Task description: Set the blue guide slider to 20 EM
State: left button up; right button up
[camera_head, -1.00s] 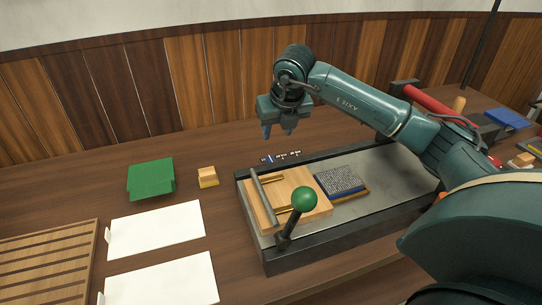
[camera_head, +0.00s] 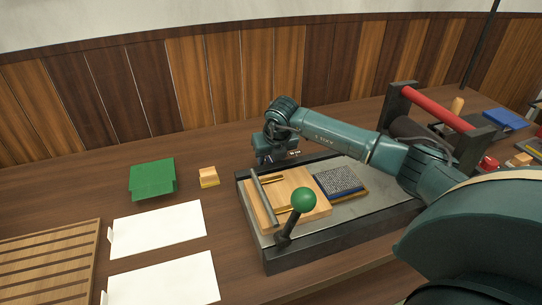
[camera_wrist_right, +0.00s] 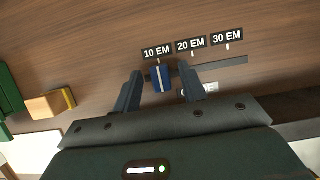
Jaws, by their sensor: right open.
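The blue guide slider (camera_wrist_right: 161,78) shows in the right wrist view, just below the 10 EM label (camera_wrist_right: 157,52). The 20 EM label (camera_wrist_right: 191,44) and the 30 EM label (camera_wrist_right: 227,38) lie to its right, above a dark track (camera_wrist_right: 226,61). My right gripper (camera_wrist_right: 160,74) is open, with one finger on each side of the slider; I cannot tell whether either touches it. In the head view my right gripper (camera_head: 270,161) is low behind the metal bed and hides the slider. My left gripper is not in view.
The metal bed (camera_head: 385,190) holds a wooden block (camera_head: 300,185), a type block (camera_head: 340,182) and a green-knobbed lever (camera_head: 303,200). A yellow-and-wood block (camera_head: 208,177), a green holder (camera_head: 152,179) and white sheets (camera_head: 158,230) lie to the left. A red-handled frame (camera_head: 437,106) stands right.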

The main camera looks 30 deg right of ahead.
jog(key=shift+c, duration=0.5)
grip_shut()
jog(key=d, duration=0.2)
jog(key=s+d+b, duration=0.1)
jog(key=d, duration=0.1)
jog(key=shift+d, duration=0.3)
jog(key=shift+o, duration=0.5)
grip_release()
jog(key=shift+a, duration=0.1)
jog(key=shift+r, duration=0.15)
